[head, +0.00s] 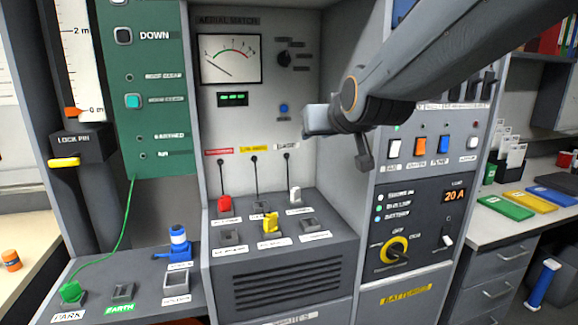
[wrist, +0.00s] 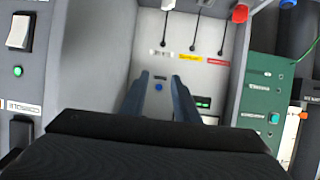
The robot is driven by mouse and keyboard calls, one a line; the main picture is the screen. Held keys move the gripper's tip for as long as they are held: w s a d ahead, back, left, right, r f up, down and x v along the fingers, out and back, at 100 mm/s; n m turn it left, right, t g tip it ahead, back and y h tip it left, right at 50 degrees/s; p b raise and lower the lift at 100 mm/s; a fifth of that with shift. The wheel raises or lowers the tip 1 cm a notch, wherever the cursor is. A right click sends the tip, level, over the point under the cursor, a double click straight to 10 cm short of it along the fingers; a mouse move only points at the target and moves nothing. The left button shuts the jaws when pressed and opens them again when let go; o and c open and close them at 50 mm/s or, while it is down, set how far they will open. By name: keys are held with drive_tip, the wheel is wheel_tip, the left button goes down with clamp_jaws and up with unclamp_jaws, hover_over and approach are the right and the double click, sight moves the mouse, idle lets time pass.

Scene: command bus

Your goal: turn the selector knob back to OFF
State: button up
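My gripper (head: 318,120) is in front of the grey panel, below and right of the small knob. In the wrist view my gripper (wrist: 160,80) has its two fingers apart with nothing between them. The small knob is not visible in the wrist view.
A blue button (head: 284,108) is just left of my gripper; it also shows between the fingers in the wrist view (wrist: 158,87). Red (head: 224,203), yellow (head: 270,221) and white (head: 295,194) plugs stand on the ledge below. Several rocker switches (head: 419,146) are at right.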

drive_tip(key=s+d+f+m+g+h, duration=0.1)
drive_tip(key=s+d+f+g, duration=0.3)
drive_tip(key=s+f, duration=0.4)
drive_tip(key=s+d+f+g+h, duration=0.1)
drive_tip(key=s+d+f+g, duration=0.3)
drive_tip(key=s+f, duration=0.4)
drive_tip(key=s+d+f+m+g+h, duration=0.1)
drive_tip(key=s+d+f+g, duration=0.3)
drive_tip(key=s+f, duration=0.4)
wheel_tip(320, 180, down, 6)
drive_tip(key=shift+s+d+r+m+g, duration=0.2)
drive_tip(key=shift+s+d+m+g, duration=0.1)
drive_tip(key=shift+d+g, duration=0.15)
